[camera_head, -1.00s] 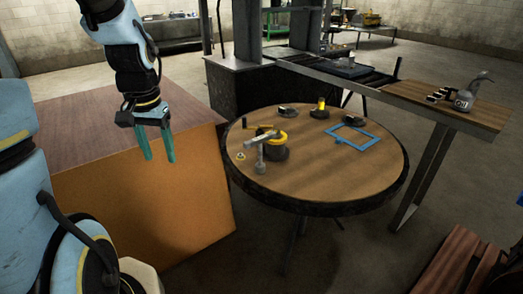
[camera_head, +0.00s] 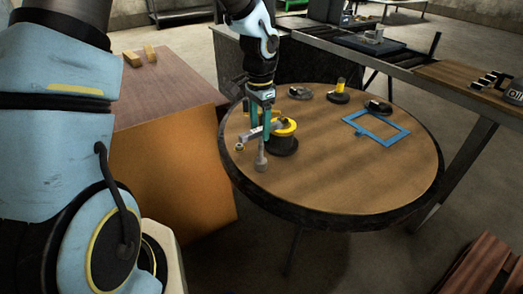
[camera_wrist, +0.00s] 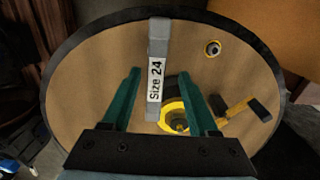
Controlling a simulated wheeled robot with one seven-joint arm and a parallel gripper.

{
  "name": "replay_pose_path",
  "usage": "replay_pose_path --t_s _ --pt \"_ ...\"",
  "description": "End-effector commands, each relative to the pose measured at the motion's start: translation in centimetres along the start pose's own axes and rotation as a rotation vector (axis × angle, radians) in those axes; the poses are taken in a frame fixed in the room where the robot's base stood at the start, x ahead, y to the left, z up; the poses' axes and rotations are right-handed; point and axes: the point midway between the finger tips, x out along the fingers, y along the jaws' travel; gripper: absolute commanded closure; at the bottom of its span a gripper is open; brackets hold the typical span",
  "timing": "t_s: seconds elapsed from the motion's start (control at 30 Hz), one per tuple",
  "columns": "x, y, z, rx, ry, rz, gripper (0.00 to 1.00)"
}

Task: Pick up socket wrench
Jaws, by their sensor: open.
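The socket wrench (camera_head: 261,157) is a grey tool at the left of the round table, beside a black-based, yellow-topped part. In the wrist view the grey wrench bar (camera_wrist: 157,45) carries a white "Size 24" label and runs upright in the picture between my fingers. My gripper (camera_head: 262,118) points down over the tool from above, with its green fingers apart. In the wrist view my gripper (camera_wrist: 159,74) has one finger on each side of the bar, with visible gaps. The bar's lower end overlaps the yellow ring (camera_wrist: 176,106) in that view.
The yellow-topped part (camera_head: 286,136) stands close to the wrench. Several small dark-based parts and a blue frame (camera_head: 376,129) lie farther back and right. A wooden block (camera_head: 175,160) stands left. The round table's (camera_head: 350,175) front right is clear.

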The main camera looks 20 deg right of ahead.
Motion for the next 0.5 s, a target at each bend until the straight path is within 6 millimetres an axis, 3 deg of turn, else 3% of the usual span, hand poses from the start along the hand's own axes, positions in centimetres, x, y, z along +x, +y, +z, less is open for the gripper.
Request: replay_pose_path --t_s 0.5 --pt "5.4 0.6 0.0 -0.001 -0.001 0.001 0.4"
